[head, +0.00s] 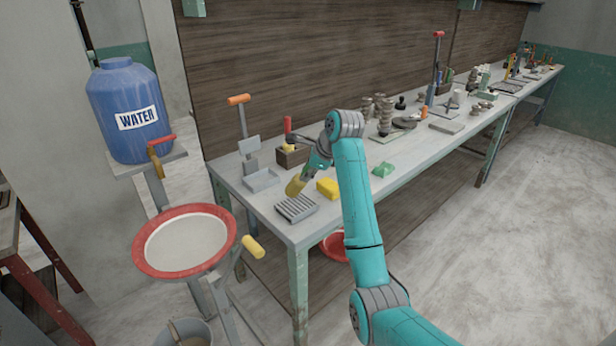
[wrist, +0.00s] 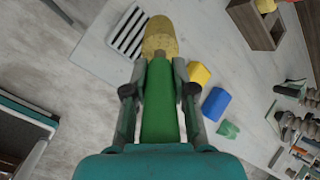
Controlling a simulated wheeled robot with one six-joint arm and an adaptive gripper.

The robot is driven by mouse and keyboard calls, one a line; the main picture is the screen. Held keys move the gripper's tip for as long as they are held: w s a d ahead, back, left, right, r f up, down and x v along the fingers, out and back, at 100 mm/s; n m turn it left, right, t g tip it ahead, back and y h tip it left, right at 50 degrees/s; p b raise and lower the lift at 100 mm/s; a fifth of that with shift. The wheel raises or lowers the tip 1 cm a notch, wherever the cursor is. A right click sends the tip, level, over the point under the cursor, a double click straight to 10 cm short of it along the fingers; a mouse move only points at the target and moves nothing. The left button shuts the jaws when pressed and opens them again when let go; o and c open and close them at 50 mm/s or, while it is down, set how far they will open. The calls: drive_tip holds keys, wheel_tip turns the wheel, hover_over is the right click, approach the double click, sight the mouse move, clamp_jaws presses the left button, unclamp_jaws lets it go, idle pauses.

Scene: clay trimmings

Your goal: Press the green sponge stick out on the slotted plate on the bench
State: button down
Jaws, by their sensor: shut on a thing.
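My gripper (wrist: 158,92) is shut on the green handle of the sponge stick (wrist: 160,105). The stick's yellow sponge head (wrist: 160,38) points away from my gripper. In the head view the sponge head (head: 296,186) points down and left, close to the back edge of the slotted plate (head: 297,208). I cannot tell whether it touches the plate. The plate is grey with dark parallel slots and lies near the bench's near left end. It also shows in the wrist view (wrist: 127,32), just left of the sponge head. In the head view my gripper (head: 306,174) hides most of the green handle.
A yellow block (head: 328,188) sits right of the plate, with a green piece (head: 383,169) farther right. A blue block (wrist: 215,103) shows in the wrist view. A red-rimmed basin (head: 138,262) stands off the bench's left end.

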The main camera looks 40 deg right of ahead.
drive_tip(key=shift+r, duration=2.45)
